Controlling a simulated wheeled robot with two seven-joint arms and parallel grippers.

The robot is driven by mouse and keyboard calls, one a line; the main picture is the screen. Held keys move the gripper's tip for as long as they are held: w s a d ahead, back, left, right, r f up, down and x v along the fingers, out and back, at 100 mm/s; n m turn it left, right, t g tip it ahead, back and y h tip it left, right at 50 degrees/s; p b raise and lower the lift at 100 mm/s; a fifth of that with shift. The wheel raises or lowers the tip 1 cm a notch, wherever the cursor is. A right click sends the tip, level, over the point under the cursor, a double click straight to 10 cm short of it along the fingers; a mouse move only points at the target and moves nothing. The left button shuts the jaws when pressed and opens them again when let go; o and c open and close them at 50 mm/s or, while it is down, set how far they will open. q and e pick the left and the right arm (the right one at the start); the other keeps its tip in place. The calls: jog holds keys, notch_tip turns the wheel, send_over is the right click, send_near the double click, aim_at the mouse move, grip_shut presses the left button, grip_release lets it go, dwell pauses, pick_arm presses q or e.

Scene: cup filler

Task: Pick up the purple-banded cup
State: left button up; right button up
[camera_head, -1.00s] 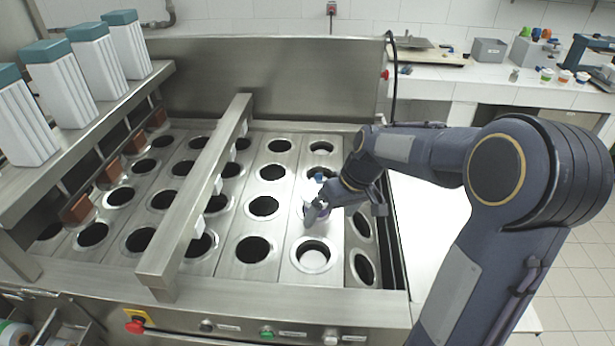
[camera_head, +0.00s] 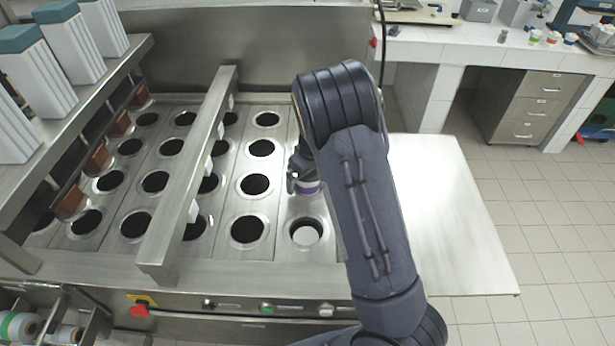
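The purple-banded cup (camera_head: 309,188) is at the filler's right-hand column of holes, just behind the front hole (camera_head: 306,232). Only its purple band and part of its pale side show. My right gripper (camera_head: 295,182) is right at the cup, with a dark finger on its left side. My forearm hides the rest of the gripper and the cup's right side. I cannot tell whether the fingers are closed on the cup, or whether it sits in its hole or is raised. My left gripper is not in view.
A steel bar (camera_head: 192,170) crosses the filler plate left of my gripper. White dispensers with teal lids (camera_head: 58,12) stand on the left shelf. A bare steel side table (camera_head: 440,215) lies to the right. Small cups (camera_head: 553,38) stand on the back counter.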

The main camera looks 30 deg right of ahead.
jog(key=shift+f, duration=0.2)
jog(key=c, duration=1.1)
jog(key=shift+r, duration=0.1)
